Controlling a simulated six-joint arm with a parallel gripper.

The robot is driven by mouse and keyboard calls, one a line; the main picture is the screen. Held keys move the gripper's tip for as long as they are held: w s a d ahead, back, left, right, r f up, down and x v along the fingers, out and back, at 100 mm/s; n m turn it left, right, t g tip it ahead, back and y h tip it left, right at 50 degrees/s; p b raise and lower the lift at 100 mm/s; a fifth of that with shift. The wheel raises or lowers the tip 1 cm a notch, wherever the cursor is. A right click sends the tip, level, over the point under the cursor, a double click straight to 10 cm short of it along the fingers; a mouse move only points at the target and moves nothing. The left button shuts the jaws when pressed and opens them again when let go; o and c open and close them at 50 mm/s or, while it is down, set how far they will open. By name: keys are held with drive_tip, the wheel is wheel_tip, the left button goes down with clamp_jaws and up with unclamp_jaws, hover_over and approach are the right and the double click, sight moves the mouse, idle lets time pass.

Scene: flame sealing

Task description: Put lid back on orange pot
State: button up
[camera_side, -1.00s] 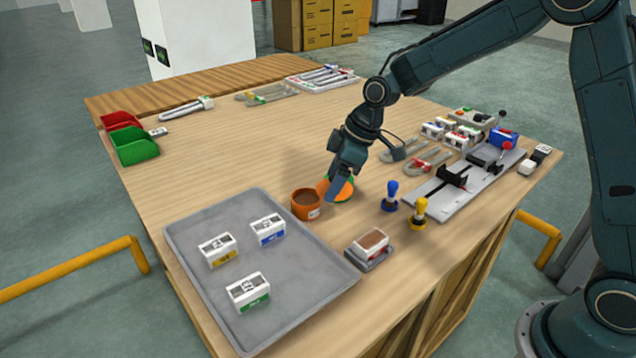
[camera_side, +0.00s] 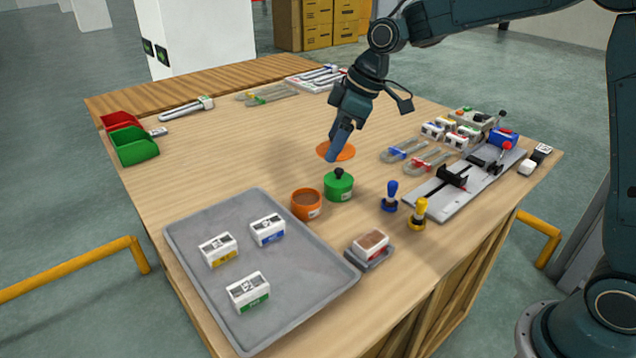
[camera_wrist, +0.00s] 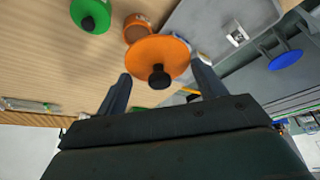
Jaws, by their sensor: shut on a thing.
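The orange pot (camera_side: 307,211) stands open on the wooden table, with brown content showing inside. It also shows in the wrist view (camera_wrist: 137,31), partly behind the lid. The orange lid (camera_side: 345,153) is a flat disc with a black knob, seen whole in the wrist view (camera_wrist: 150,51). My gripper (camera_side: 333,158) is shut on the orange lid and holds it up, apart from the pot, above and behind it in the side view. The exact hold on the lid is partly hidden.
A green pot (camera_side: 339,189) with its lid on stands right beside the orange pot. A grey tray (camera_side: 215,300) with several white boxes lies at the front left. Blue (camera_side: 390,199) and yellow (camera_side: 418,216) handled stamps stand to the right.

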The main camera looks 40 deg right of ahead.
drive_tip(key=shift+w+f, duration=0.1)
drive_tip(key=w+a+f, duration=0.1)
drive_tip(key=w+f, duration=0.7)
drive_tip(key=shift+w, duration=0.25)
drive_tip(key=shift+f, duration=0.3)
drive_tip(key=shift+f, duration=3)
drive_tip(key=shift+f, duration=0.2)
idle(0.6)
drive_tip(key=o, duration=1.1)
drive_tip(key=shift+o, duration=0.2)
drive_tip(key=shift+r, duration=0.15)
wheel_tip(320, 180, up, 7)
idle(0.8)
